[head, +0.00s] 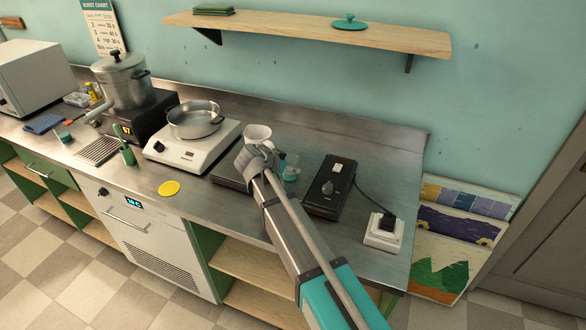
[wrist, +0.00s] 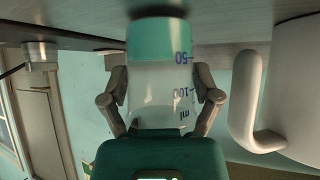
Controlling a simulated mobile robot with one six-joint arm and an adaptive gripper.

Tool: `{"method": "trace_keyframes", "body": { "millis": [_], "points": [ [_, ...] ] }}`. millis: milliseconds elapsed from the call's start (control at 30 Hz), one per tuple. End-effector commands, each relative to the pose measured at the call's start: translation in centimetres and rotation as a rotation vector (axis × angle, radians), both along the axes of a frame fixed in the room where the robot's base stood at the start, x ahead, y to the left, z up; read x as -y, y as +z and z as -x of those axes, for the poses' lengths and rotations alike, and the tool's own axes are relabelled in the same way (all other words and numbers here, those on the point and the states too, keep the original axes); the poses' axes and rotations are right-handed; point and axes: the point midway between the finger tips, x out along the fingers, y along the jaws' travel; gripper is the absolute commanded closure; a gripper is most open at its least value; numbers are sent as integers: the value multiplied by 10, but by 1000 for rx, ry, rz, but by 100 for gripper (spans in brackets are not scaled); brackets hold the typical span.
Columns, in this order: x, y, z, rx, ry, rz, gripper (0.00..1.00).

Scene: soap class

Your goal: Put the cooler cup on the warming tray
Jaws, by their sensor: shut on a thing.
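My gripper (wrist: 160,100) is shut on a clear glass beaker (wrist: 158,85) with a teal band and printed volume marks. One finger presses each side of it in the wrist view. In the head view the beaker (head: 291,168) shows partly behind my gripper (head: 262,157), low over the counter; I cannot tell whether it touches. A white mug (head: 257,133) stands just behind my gripper, and it shows at the right of the wrist view (wrist: 295,90) with its handle towards the beaker. A dark flat plate (head: 228,174) lies left of my gripper. Which cup is cooler is not visible.
A black box with a knob (head: 326,188) stands right of the beaker, its cord running to a white socket block (head: 384,232). A hotplate with a pan (head: 195,120) and a large pot (head: 122,80) stand to the left. A yellow disc (head: 169,188) lies near the front edge.

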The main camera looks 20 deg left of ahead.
Motion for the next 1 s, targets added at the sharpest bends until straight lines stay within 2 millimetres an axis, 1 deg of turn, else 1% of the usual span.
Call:
{"method": "trace_keyframes", "body": {
  "millis": [267, 300, 400, 833, 1000],
  "points": [
    [0, -4, 0, 0, 0, 0, 68],
    [0, -4, 0, 0, 0, 0, 18],
    [0, -3, 0, 0, 0, 0, 0],
    [0, -3, 0, 0, 0, 0, 0],
    [0, 1, 0, 0, -1, 1, 0]
  ]
}}
